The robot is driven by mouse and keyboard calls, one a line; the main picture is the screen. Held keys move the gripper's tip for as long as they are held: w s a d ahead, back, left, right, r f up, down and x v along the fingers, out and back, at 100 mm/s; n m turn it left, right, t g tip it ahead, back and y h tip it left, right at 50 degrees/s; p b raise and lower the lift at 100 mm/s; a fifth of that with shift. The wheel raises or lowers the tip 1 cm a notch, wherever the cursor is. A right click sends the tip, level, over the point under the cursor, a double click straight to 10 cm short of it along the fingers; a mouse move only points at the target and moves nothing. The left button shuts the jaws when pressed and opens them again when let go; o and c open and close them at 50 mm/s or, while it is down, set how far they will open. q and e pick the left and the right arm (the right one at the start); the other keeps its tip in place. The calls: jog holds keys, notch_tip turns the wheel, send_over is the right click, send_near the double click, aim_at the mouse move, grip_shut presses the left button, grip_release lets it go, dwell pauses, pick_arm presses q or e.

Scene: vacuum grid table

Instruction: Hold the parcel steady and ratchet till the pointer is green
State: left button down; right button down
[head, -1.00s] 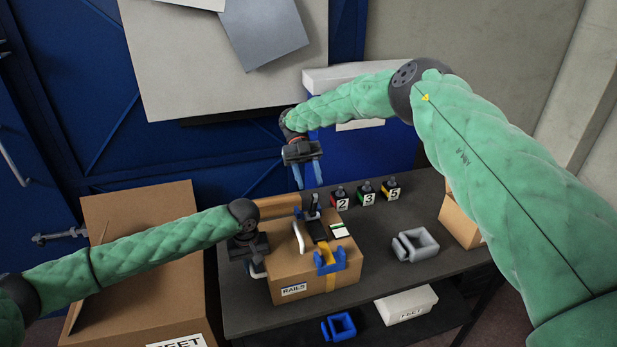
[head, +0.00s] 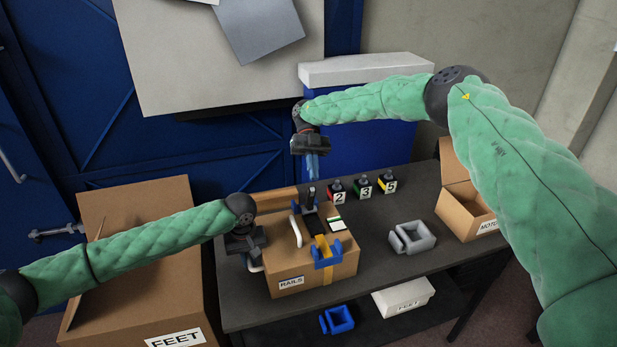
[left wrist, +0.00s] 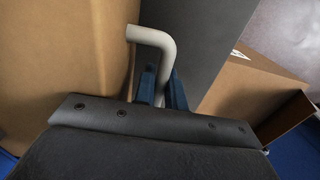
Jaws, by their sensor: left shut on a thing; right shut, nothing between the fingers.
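The parcel (head: 300,282) is a brown cardboard box labelled RAILS on the dark table, with an orange strap (head: 321,240) over it. The ratchet (head: 313,222) on top has a dark lever and blue parts, and a blue bracket (head: 327,254) sits at the front edge. My left gripper (head: 255,262) is shut on the white handle at the parcel's left side, also seen in the left wrist view (left wrist: 152,40). My right gripper (head: 313,168) is shut and empty, above and behind the parcel.
A grey holder (head: 412,238) and an open carton (head: 462,207) are to the right. A FEET box (head: 140,290) is at left. Bare table lies between parcel and grey holder.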

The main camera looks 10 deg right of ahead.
notch_tip(320, 180, up, 11)
jog(key=w+a+n+t, duration=0.25)
jog(key=n+t, duration=0.55)
jog(key=n, duration=0.4)
jog(key=shift+s+d+f+n+t, duration=0.15)
jog(key=shift+s+f+n, duration=0.7)
jog(key=shift+f, duration=1.1)
jog(key=shift+s+d+f+n+t, duration=0.2)
jog(key=shift+s+f+n, duration=0.6)
jog(key=shift+f, duration=1.2)
jog(key=shift+s+d+f+n+t, duration=0.15)
jog(key=shift+s+f+n, duration=0.7)
jog(key=shift+f, duration=1.1)
